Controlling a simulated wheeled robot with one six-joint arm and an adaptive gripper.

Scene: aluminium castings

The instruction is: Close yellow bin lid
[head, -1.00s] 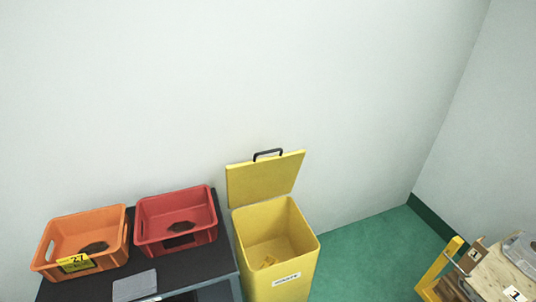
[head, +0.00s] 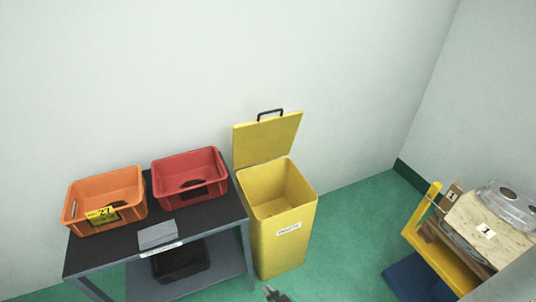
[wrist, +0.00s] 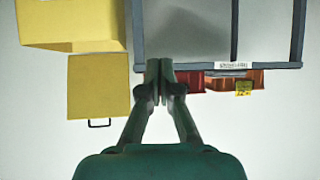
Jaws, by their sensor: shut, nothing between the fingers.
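The yellow bin (head: 282,240) stands on the green floor against the wall, to the right of the table. Its lid (head: 267,139) is open, tilted up at the back with a black handle (head: 270,114) on its top edge. In the wrist view the bin (wrist: 65,25), lid (wrist: 97,85) and handle (wrist: 99,123) are at upper left, left of my gripper (wrist: 160,66). My gripper is shut and empty, apart from the lid. Its tip also shows at the bottom of the head view (head: 272,293).
A grey table (head: 199,225) holds an orange crate (head: 76,213) and a red crate (head: 190,164), with a black tray on its lower shelf. At right stands a yellow-framed trolley (head: 440,255) with a board and castings. Green floor lies between bin and trolley.

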